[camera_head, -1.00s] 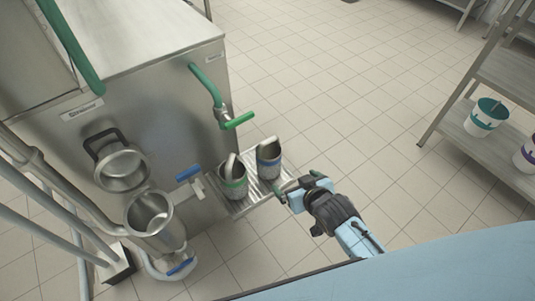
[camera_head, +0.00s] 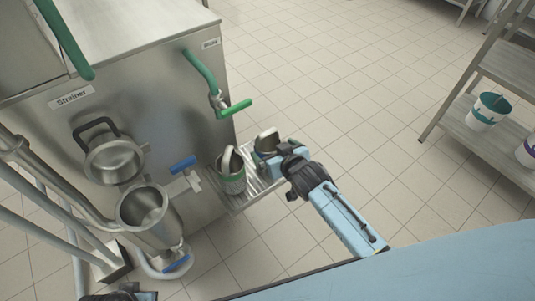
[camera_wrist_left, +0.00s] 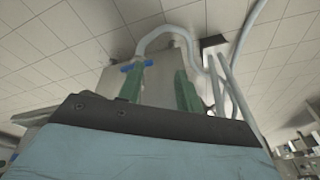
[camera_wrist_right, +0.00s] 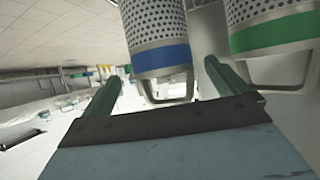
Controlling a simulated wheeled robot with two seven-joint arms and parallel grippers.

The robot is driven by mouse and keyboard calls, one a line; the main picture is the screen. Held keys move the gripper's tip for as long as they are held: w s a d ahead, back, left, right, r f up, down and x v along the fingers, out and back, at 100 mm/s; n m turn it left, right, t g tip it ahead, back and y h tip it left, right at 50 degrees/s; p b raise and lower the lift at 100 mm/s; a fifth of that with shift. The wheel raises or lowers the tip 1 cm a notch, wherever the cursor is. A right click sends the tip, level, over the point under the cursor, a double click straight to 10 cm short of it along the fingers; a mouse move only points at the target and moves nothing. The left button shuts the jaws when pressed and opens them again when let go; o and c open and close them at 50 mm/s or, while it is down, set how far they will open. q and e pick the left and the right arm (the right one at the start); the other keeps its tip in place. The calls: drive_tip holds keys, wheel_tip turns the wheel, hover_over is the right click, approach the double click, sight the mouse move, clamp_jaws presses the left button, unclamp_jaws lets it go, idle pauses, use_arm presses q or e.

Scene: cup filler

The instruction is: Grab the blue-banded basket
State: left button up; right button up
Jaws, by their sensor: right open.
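The blue-banded basket (camera_head: 267,140) is a perforated metal cup with a looped handle, standing on the drip tray below the green tap. My right gripper (camera_head: 270,159) is at it and partly hides its body and band. In the right wrist view the basket (camera_wrist_right: 160,55) appears inverted, its handle loop between the two green fingers (camera_wrist_right: 160,78). The fingers are open and stand apart on either side; I cannot tell whether they touch it. My left gripper's fingers (camera_wrist_left: 158,75) are apart and empty.
The green-banded basket (camera_head: 231,182) stands close on the left on the same drip tray (camera_head: 246,202). The green tap handle (camera_head: 236,107) hangs above. A blue-handled valve (camera_head: 183,163) and steel funnel (camera_head: 145,207) are further left. A shelf with buckets (camera_head: 489,111) is at right.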

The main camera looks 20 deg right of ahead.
sight(268, 146)
drive_tip(key=b+x, duration=0.2)
drive_tip(key=x, duration=0.2)
drive_tip(key=shift+w+a+f+b, duration=0.15)
drive_tip(key=shift+f+b, duration=0.1)
drive_tip(key=shift+b, duration=0.15)
use_arm(q)
wheel_tip(268, 146, up, 8)
drive_tip(key=d, duration=0.2)
drive_tip(key=shift+s+d+h, duration=0.2)
drive_tip(key=shift+s+h, duration=0.1)
drive_tip(key=shift+s, duration=0.1)
use_arm(e)
drive_tip(key=shift+w+f, duration=0.1)
drive_tip(key=shift+w, duration=0.15)
use_arm(q)
drive_tip(key=shift+f, duration=0.1)
use_arm(e)
drive_tip(key=c, duration=1.2)
